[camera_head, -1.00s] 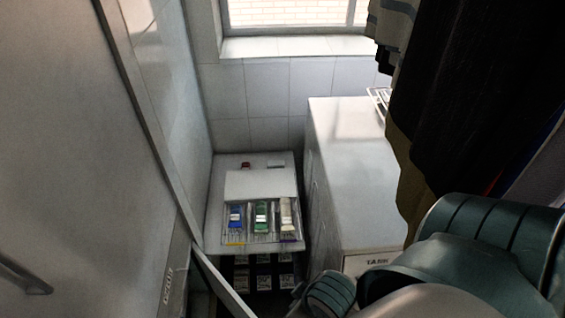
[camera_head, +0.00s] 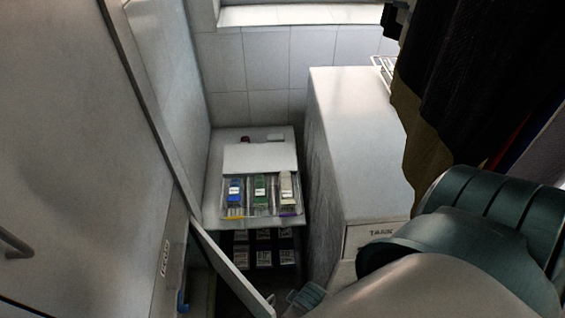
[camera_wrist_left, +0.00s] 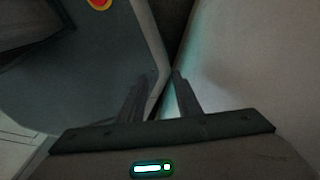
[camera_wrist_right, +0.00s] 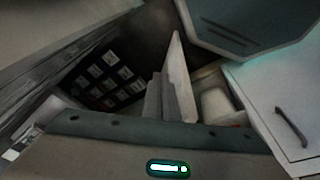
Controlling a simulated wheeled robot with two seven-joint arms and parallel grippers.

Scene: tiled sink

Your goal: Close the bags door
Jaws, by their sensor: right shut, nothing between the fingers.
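A narrow door panel (camera_head: 232,272) slants outward at the lower left of the head view, standing open from a pale cabinet that bears a small label (camera_head: 165,257); the label is too small to read. A dark opening shows behind the panel. In the right wrist view my right gripper (camera_wrist_right: 166,92) is shut and empty, close to a pale upright edge; contact cannot be told. In the left wrist view my left gripper (camera_wrist_left: 163,75) has its fingers apart with nothing between them.
A white shelf (camera_head: 215,205) carries a tray of small coloured items, with labelled dark boxes (camera_head: 262,250) below. A white cabinet marked TANK (camera_head: 360,150) stands to the right. Dark clothes (camera_head: 460,90) hang at upper right. A dark handle (camera_wrist_right: 292,127) shows in the right wrist view.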

